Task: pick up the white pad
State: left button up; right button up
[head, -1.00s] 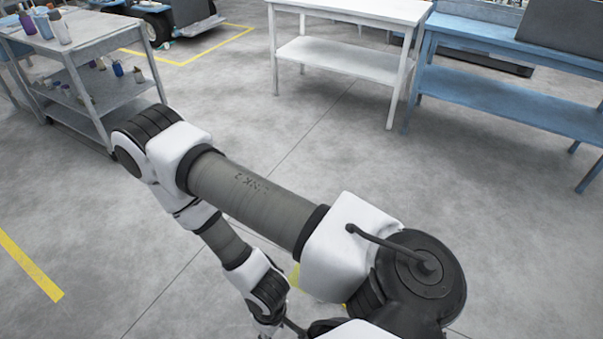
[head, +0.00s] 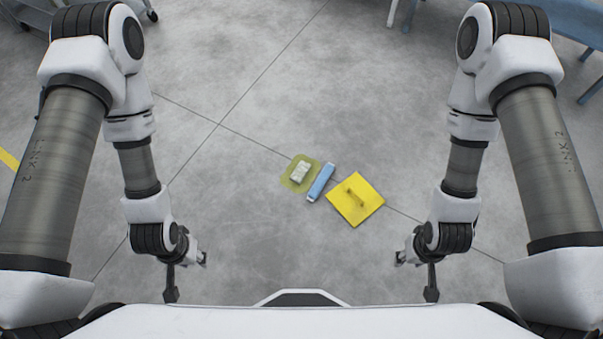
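A small white pad (head: 301,171) lies on the floor near the middle of the head view. It rests on a yellow-green patch (head: 288,184) that looks like a spill. My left gripper (head: 188,277) hangs low at the left, well apart from the pad. My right gripper (head: 415,276) hangs low at the right, also apart from it. Both grippers point downward and nothing shows in them.
A blue bar-shaped object (head: 321,182) lies just right of the pad. A yellow square plate with a handle (head: 355,199) lies right of that. The grey floor (head: 260,110) around them is clear. Table legs stand at the top right and a cart's corner at the top left.

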aim_at(303, 168)
jog(key=i+l+u, duration=0.15)
jog(key=i+l, duration=0.2)
jog(key=i+l+u, duration=0.1)
jog(key=i+l, duration=0.2)
jog(key=i+l+u, duration=0.15)
jog(key=i+l, duration=0.15)
jog(key=l, duration=0.2)
jog(key=i+l+u, duration=0.1)
jog(key=i+l, duration=0.15)
jog(key=l, duration=0.15)
